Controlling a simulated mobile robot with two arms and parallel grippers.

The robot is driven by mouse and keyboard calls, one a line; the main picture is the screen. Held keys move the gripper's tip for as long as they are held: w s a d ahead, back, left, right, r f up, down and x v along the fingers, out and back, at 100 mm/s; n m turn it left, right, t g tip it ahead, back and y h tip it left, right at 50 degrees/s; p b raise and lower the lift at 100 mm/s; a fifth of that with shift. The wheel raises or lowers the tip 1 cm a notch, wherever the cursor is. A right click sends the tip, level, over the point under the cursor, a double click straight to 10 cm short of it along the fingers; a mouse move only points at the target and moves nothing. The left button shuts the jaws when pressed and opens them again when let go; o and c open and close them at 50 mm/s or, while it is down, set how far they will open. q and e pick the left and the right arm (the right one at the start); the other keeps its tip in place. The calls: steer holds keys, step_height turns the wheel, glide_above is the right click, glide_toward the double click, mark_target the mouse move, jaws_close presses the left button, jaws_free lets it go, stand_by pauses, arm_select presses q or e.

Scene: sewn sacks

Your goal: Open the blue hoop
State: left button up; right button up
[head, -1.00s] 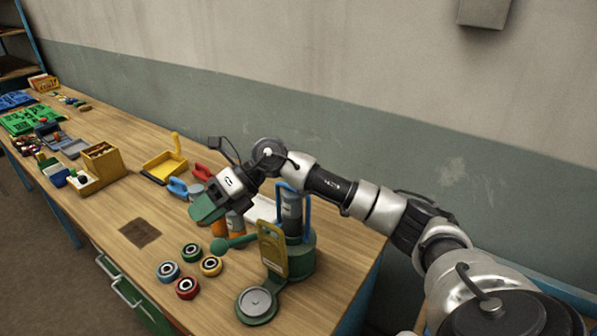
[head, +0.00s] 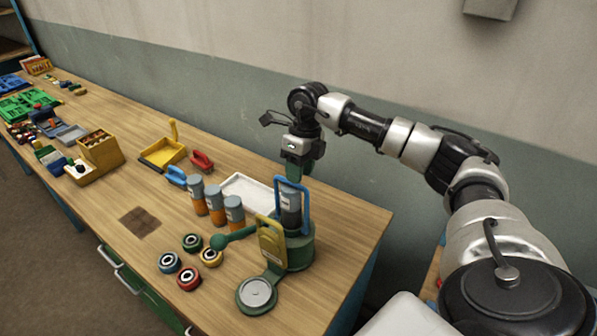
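The blue hoop (head: 307,208) stands upright on the green device (head: 299,250) near the table's right end. A grey cylinder (head: 289,207) stands at the hoop, partly behind it. A yellow plate (head: 271,243) and a green lever with a ball knob (head: 218,242) are at the device's front. My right gripper (head: 298,173) points down just above and behind the hoop's top. Its dark green fingertips overlap the hoop's top in the picture. I cannot tell whether they touch it or how far apart they are. My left gripper is out of view.
Several grey-and-orange cylinders (head: 215,204) stand left of the device, with a white tray (head: 246,189) behind. Several coloured round pieces (head: 188,278) lie in front. Red (head: 202,162) and blue (head: 176,177) handled tools and a yellow tray (head: 162,153) lie farther left.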

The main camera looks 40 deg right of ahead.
steer(key=shift+a+f, duration=0.2)
steer(key=shift+f, duration=0.4)
steer(key=shift+a+f, duration=0.15)
steer(key=shift+f, duration=0.4)
jaws_close()
